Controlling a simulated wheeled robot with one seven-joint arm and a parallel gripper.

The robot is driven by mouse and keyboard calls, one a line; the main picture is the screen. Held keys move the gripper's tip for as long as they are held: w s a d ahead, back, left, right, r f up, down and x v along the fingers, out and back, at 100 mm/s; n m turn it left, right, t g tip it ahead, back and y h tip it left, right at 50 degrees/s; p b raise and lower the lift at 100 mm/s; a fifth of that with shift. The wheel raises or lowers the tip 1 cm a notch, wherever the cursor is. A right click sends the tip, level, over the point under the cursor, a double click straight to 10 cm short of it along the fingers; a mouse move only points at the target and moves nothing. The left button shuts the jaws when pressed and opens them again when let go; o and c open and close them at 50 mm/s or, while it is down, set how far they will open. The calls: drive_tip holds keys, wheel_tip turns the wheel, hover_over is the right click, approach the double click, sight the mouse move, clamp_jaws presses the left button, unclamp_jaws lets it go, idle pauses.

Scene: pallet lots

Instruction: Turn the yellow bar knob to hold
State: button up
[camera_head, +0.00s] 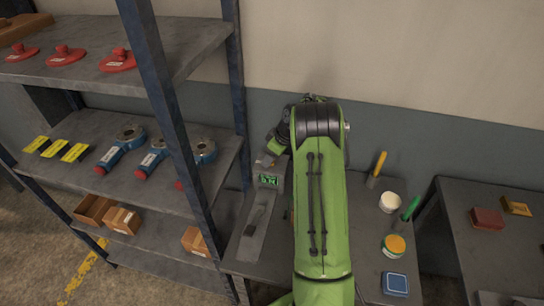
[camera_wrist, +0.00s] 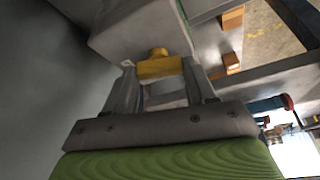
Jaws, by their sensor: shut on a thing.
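The yellow bar knob (camera_wrist: 160,68) sits on a face of a grey box (camera_wrist: 120,28) in the wrist view. My gripper (camera_wrist: 158,65) is shut on the knob, with one finger at each end of the bar. In the head view a grey device with a small lit green display (camera_head: 268,180) stands on the bench, left of my green arm. The knob is hidden in the head view. I cannot read any position marks around it, so its setting cannot be told.
A shelf rack (camera_head: 165,95) with red discs, blue tools and boxes stands close on the left. The bench right of my arm holds a white tub (camera_head: 390,202), an orange-lidded tub (camera_head: 394,245) and a blue box (camera_head: 395,284). A wall is behind.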

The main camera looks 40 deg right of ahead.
drive_tip(key=shift+d+n+g+y+p, duration=0.1)
drive_tip(key=shift+n+g+y+p, duration=0.35)
drive_tip(key=shift+n, duration=1.45)
drive_tip(key=o, duration=1)
drive_tip(key=shift+o, duration=0.2)
drive_tip(key=shift+r, duration=0.1)
drive_tip(key=p+v, duration=0.3)
drive_tip(key=v, duration=1.2)
drive_tip(key=shift+d+r, duration=0.2)
drive_tip(key=shift+d, duration=0.1)
drive_tip(key=shift+s, duration=0.1)
